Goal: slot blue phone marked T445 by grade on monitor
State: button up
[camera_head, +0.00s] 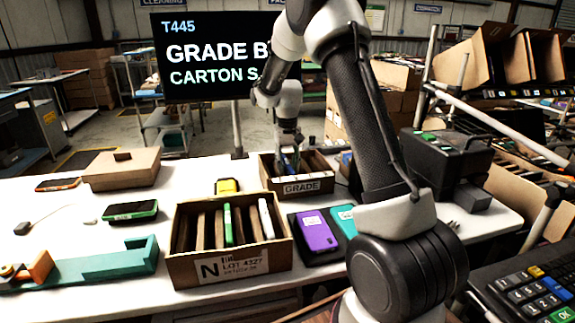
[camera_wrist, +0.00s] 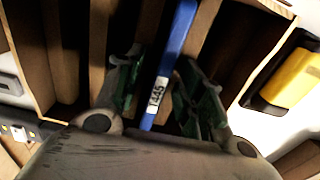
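The blue phone (camera_wrist: 176,45) stands on edge in a slot between brown dividers, seen in the wrist view. A white label on it reads 445, its first character unclear. My gripper (camera_wrist: 160,100) reaches down with its green-padded fingers on either side of the phone; a gap shows on the left side. In the head view my gripper (camera_head: 288,158) is inside the carton marked GRADE (camera_head: 302,187), where the phone is mostly hidden. The monitor (camera_head: 205,60) reads T445, GRADE B, CARTON S; my arm covers the rest of that line.
A nearer carton marked N LOT (camera_head: 232,268) holds a green and a white phone between dividers. A yellow device (camera_head: 227,186) lies behind it, purple (camera_head: 318,230) and teal (camera_head: 344,218) phones to its right. A teal fixture (camera_head: 115,263) is at left. The white table between is partly clear.

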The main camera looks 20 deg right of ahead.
notch_tip(320, 180, up, 12)
dwell(0.6)
notch_tip(320, 180, up, 7)
dwell(0.6)
